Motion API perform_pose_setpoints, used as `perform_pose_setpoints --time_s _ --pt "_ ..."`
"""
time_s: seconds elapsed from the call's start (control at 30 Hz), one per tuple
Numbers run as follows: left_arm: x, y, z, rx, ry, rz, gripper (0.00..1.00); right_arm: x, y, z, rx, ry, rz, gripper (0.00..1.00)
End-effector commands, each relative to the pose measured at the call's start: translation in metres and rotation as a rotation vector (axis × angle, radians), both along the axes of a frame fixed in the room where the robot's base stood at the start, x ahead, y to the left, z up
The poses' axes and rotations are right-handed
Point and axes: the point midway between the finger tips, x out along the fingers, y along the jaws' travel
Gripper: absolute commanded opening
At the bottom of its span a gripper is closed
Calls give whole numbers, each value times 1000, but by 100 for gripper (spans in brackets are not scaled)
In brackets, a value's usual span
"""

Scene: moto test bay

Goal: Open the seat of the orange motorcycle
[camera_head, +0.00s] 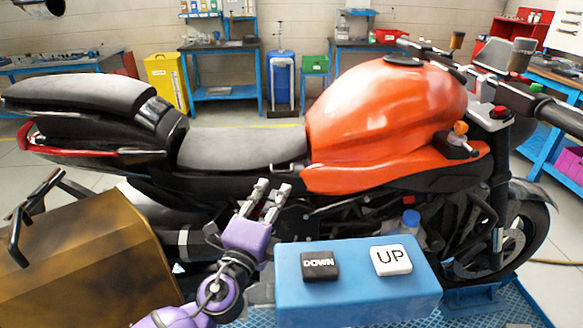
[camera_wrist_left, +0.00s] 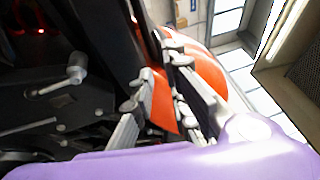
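The orange motorcycle (camera_head: 390,110) stands side-on, front wheel at the right. Its low grey-black front seat (camera_head: 240,146) lies flat behind the orange tank, and the raised rear seat (camera_head: 75,92) is at the left. My left gripper (camera_head: 268,198) is in front of the bike's side, below the front seat and left of the blue block. Its two fingers are apart, pointing up, with nothing held between them. In the left wrist view the open fingers (camera_wrist_left: 160,95) are close to dark frame parts and the orange bodywork (camera_wrist_left: 205,72); contact cannot be told. My right gripper is not in view.
A blue block (camera_head: 355,285) with a black DOWN button (camera_head: 320,266) and a white UP button (camera_head: 391,260) stands in front of the bike. A brown box-like case (camera_head: 85,255) is at the lower left. Workbenches and a yellow cabinet (camera_head: 166,80) line the back wall.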

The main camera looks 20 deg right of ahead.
Motion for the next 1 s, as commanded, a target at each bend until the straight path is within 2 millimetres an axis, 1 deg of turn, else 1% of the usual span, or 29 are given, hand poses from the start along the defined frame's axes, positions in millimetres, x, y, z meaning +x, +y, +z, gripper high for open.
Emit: perform_pose_setpoints --time_s 0.17,0.4,0.53,0.7,0.93,1.0 --pt "11 -9 5 12 -20 3 14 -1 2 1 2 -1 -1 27" --pt "41 -33 12 11 -18 4 14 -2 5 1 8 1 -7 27" --pt "53 -42 13 11 -17 4 14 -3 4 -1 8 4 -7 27" --pt "59 -48 15 10 -16 4 14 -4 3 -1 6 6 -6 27" --pt "60 -48 15 9 -15 4 14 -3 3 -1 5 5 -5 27" --pt "59 -48 15 9 -15 4 5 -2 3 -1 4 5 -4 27"
